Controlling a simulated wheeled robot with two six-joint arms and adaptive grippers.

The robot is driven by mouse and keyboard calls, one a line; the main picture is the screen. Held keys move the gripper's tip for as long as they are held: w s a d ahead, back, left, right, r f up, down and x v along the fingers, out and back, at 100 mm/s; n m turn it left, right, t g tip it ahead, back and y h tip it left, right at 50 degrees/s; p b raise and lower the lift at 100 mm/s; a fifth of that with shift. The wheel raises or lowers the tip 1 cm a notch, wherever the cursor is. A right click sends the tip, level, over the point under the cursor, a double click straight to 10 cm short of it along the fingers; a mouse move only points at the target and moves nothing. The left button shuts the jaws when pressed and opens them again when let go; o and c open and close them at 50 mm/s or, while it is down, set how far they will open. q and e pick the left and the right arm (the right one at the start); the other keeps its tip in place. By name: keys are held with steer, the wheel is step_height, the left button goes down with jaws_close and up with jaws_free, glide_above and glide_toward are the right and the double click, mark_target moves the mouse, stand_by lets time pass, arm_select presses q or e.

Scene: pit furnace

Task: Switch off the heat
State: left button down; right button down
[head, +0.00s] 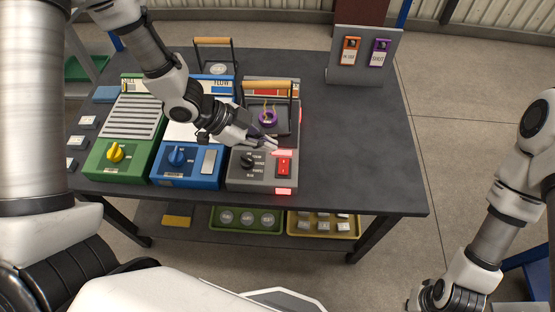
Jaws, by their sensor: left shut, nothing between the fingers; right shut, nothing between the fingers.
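The heat unit (262,185) is a dark grey box at the right end of a row of three units on the table. Its front panel carries a black rotary knob (247,161) and a red rocker switch (284,167). Red lit strips glow above and below the switch. My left gripper (274,145) reaches in from the upper left and is shut and empty, its tips just above the panel, close to the upper red strip. Whether it touches the panel I cannot tell. My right arm is at the right edge, and its gripper is not clearly visible.
A green unit with a yellow knob (115,152) and a blue unit with a blue knob (178,157) stand to the left. A grey stand (363,77) with orange and purple tags is at the back right. The table's right part (370,150) is clear.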

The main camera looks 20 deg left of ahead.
mark_target(287, 163)
arm_select(q)
steer(key=x, duration=0.4)
steer(key=shift+f, duration=0.15)
step_height(287, 163, down, 2)
steer(key=shift+w+a+f, duration=0.1)
steer(key=shift+a+f, duration=0.05)
steer(key=shift+f, duration=0.1)
steer(key=shift+f+b, duration=0.3)
steer(key=shift+f, duration=0.1)
steer(key=shift+w+f, duration=0.1)
steer(key=shift+f, duration=0.05)
steer(key=shift+s, duration=0.75)
steer(key=shift+r, duration=0.2)
